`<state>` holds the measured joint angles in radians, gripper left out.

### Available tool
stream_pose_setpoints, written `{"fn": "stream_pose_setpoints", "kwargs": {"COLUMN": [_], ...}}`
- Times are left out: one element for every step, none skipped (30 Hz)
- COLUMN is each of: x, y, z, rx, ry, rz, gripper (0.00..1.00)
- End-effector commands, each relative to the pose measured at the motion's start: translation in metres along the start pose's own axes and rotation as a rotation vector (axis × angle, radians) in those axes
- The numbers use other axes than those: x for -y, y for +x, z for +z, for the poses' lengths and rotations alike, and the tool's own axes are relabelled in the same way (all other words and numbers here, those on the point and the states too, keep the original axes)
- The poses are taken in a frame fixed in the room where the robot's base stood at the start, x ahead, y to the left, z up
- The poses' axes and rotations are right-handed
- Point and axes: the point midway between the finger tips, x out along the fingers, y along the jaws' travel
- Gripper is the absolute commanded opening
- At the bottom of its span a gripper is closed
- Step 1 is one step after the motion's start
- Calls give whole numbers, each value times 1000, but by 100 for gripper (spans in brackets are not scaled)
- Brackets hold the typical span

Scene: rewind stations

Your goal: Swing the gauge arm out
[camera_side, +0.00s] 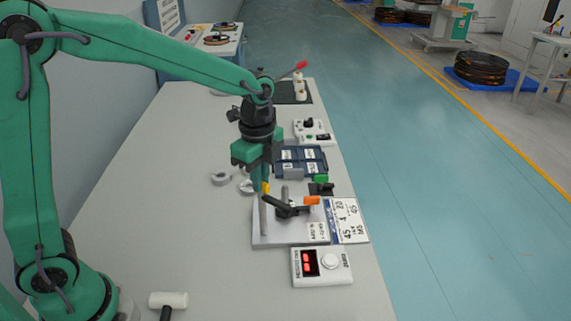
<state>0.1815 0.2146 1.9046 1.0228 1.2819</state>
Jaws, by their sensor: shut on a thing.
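The station is a pale base plate (265,238) on the bench with upright grey posts. A dark arm with a yellow end, which looks like the gauge arm (277,202), lies low across the plate, running from my gripper toward a black hub near the middle. My gripper (264,184) points down at the plate's left side and is shut on the yellow end of this arm. The fingers partly hide the grip. An orange-tipped lever (311,200) sticks out to the right of the hub.
A white box with red digits and a knob (330,265) stands in front of the plate. A printed card (346,222) lies at right. Behind are a dark blue tray (314,158), a green-topped piece (320,180) and grey rings (221,178). A mallet (168,300) lies front left.

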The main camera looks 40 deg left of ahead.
Motion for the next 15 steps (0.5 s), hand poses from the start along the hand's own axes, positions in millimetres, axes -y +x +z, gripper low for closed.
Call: {"fn": "stream_pose_setpoints", "kwargs": {"x": [1,1,1,1,1,1,1,0,0,0,0,0,0,0,0], "y": [-2,-2,-2,-2,-2,-2,-2,-2,-1,-1,-1,-1,-1,-1,-1], "z": [-1,-1,-1,-1,-1,-1,-1,-1,-1,-1,-1,-1,-1,0,0], "rx": [-1,-1,-1,-1,-1,-1,-1,-1,-1,-1,-1,-1,-1,-1,0], "ry": [5,5,5,4,4,5,4,4,3,3,3,2,2,2,1], "rz": [-4,-4,-4,-4,-4,-4,-4,-4,-3,-3,-3,-2,-2,-2,-1], "gripper": [0,0,0,0,12,20,26,31,32,32,32,32,32,32,32]}}
